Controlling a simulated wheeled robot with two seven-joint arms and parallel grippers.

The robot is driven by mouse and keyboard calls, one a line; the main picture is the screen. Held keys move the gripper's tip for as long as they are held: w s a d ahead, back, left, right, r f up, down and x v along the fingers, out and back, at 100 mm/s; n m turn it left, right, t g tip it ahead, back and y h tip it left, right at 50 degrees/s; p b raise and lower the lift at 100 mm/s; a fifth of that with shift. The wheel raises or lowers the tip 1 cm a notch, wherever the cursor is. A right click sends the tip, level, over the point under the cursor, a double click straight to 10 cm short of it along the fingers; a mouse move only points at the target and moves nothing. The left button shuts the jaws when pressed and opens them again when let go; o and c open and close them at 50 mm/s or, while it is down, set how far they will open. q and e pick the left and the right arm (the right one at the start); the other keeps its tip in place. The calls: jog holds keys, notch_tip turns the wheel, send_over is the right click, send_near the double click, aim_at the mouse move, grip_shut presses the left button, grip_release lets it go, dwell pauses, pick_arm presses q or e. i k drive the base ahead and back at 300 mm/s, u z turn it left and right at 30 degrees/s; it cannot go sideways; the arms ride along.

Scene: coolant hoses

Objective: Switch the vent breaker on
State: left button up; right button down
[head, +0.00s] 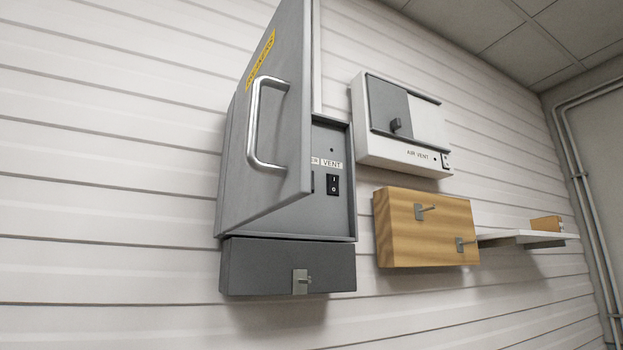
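The vent breaker (333,185) is a small black rocker switch marked I and O, under a white label reading VENT (332,163). It sits inside the grey breaker box (338,218) on the wall. The box's door (262,190), with a yellow label and a silver handle (257,130), stands partly open and hides the left part of the panel, including most of another label and switch. I cannot tell which way the vent rocker is set. Neither of my grippers shows in the head view.
To the right hangs a white AIR VENT unit (390,152) with a grey sliding cover. Below it is a wooden block (390,235) with metal hooks. A dark box (262,268) with a hook sits under the breaker box. A white shelf (515,238) is farther right.

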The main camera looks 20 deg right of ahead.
aim_at(333, 180)
jog(key=u, duration=1.7)
jog(key=k, duration=1)
jog(key=z, duration=0.8)
